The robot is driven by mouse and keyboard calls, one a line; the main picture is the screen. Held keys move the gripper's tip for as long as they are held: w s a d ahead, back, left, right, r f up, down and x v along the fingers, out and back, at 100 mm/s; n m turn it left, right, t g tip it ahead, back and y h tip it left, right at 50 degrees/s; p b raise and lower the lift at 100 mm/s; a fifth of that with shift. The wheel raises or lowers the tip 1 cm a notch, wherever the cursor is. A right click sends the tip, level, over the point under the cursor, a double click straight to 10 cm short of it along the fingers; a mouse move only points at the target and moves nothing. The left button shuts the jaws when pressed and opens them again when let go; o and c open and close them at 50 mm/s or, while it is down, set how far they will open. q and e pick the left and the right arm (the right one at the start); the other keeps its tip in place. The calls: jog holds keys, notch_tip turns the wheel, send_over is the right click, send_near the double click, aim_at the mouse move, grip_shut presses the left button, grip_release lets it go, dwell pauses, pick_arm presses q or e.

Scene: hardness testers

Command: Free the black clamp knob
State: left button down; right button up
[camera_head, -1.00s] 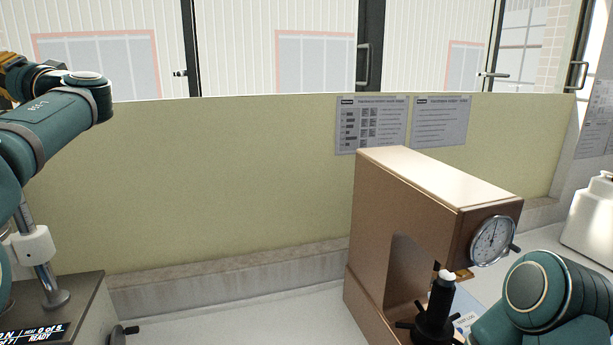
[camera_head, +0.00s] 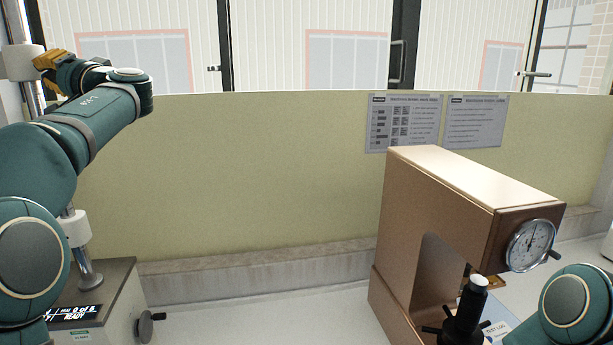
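A black knob (camera_head: 148,325) sticks out from the right side of a grey tester (camera_head: 110,300) at the lower left. I cannot tell for sure that it is the clamp knob. My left gripper (camera_head: 58,74), with yellow and dark parts, is at the upper left, beside a post with a white collar and well above the knob. It is small and partly behind my arm, so its fingers are unclear. My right gripper is out of view; only part of my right arm shows at the lower right.
A brown hardness tester (camera_head: 450,200) with a round dial (camera_head: 530,245) and a black spindle (camera_head: 468,315) stands at the right. A metal column with a white collar (camera_head: 76,228) rises from the grey tester. Bare bench (camera_head: 260,310) lies between the two testers.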

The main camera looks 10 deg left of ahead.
pick_arm(q)
jog(key=shift+f, duration=0.25)
jog(key=shift+w+f+b, duration=0.15)
jog(key=shift+w+b, duration=0.1)
jog(key=shift+b, duration=0.1)
jog(key=shift+w+f, duration=0.1)
dwell(0.3)
jog(key=d, duration=0.2)
jog(key=w+d+b, duration=0.1)
jog(key=d, duration=0.2)
jog(key=shift+w+d+f+b, duration=0.2)
jog(key=shift+d+f+b, duration=0.1)
jog(key=shift+b, duration=0.1)
dwell(0.5)
